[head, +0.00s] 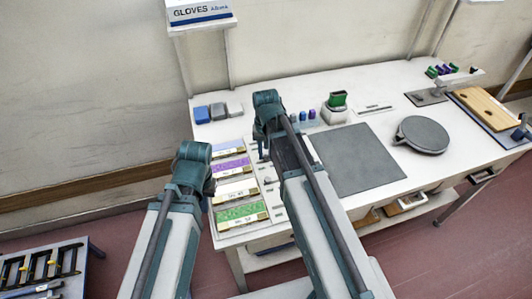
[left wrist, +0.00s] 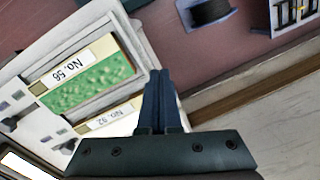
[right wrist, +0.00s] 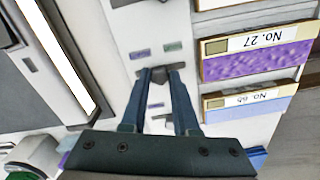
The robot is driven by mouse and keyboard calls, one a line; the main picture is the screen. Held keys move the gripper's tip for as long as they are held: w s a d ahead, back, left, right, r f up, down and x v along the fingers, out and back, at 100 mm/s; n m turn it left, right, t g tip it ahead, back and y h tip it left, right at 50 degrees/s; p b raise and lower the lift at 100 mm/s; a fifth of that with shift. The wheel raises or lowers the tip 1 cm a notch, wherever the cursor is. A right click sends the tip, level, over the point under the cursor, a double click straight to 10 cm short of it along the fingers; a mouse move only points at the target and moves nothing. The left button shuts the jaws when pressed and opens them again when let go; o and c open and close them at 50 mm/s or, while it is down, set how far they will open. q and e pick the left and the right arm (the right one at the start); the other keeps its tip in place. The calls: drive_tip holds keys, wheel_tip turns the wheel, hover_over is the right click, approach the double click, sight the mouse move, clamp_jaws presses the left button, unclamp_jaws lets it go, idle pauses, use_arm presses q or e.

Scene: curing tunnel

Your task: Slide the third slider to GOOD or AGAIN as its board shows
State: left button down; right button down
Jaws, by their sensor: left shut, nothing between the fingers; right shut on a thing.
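Four boards lie in a column on the left of the table: pale blue (head: 226,146), purple "No. 27" (head: 231,166), whitish "No. 92" (head: 236,186) and green "No. 56" (head: 240,212). A slider strip (head: 273,199) runs along their right side. My right gripper (right wrist: 163,72) is shut on a dark slider knob (right wrist: 170,67), level with the purple board (right wrist: 258,64). Small purple and green labels sit beside the knob; their words are too small to read. My left gripper (left wrist: 158,75) is shut and empty, beside the green board (left wrist: 90,79) at the table's left edge.
A grey mat (head: 358,160) and a dark round plate (head: 422,134) lie right of the strip. Blue and grey blocks (head: 217,112) stand at the back left. A dark rack (head: 45,268) stands at the lower left, with open floor between it and the table.

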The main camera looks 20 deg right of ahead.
idle(0.6)
drive_tip(key=shift+d, duration=1.35)
drive_tip(key=c, duration=0.7)
unclamp_jaws()
drive_tip(key=shift+o, duration=0.2)
drive_tip(key=shift+r, duration=0.15)
wheel_tip(320, 180, up, 14)
drive_tip(key=p, duration=1.3)
drive_tip(key=shift+f+p, duration=0.2)
drive_tip(key=shift+p, duration=0.2)
